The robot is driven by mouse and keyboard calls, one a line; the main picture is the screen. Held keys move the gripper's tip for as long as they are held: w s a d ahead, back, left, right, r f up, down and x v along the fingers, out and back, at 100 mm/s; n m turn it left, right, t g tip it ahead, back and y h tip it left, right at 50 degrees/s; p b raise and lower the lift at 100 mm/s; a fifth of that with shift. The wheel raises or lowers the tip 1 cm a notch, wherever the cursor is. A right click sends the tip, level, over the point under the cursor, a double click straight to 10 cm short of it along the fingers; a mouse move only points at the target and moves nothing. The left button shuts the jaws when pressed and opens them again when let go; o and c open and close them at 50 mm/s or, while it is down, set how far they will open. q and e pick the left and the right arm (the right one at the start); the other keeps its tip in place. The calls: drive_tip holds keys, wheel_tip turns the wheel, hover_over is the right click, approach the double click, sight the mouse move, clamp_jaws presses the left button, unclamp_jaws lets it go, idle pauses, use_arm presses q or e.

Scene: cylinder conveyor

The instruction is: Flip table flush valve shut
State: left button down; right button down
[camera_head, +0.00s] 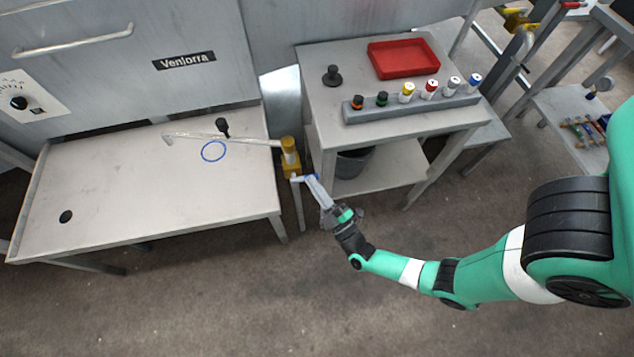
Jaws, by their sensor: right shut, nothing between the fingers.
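The yellow flush valve (290,158) stands at the right edge of the grey metal table (150,215). A thin pale pipe (235,140) runs left from its top over the table. A small blue lever (303,178) sticks out to the right, low on the valve. My right gripper (317,188) is shut and empty, its fingertips close beside the lever. I cannot tell whether they touch it. My left gripper is out of view.
A side stand (310,85) holds a red tray (403,59) and a grey rack (410,106) of several capped vials. A dark bin (352,163) sits below. The front floor is clear.

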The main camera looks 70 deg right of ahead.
drive_tip(key=s+a+f, duration=0.4)
drive_tip(key=a, duration=0.2)
drive_tip(key=shift+f+b, duration=0.2)
drive_tip(key=shift+b, duration=0.15)
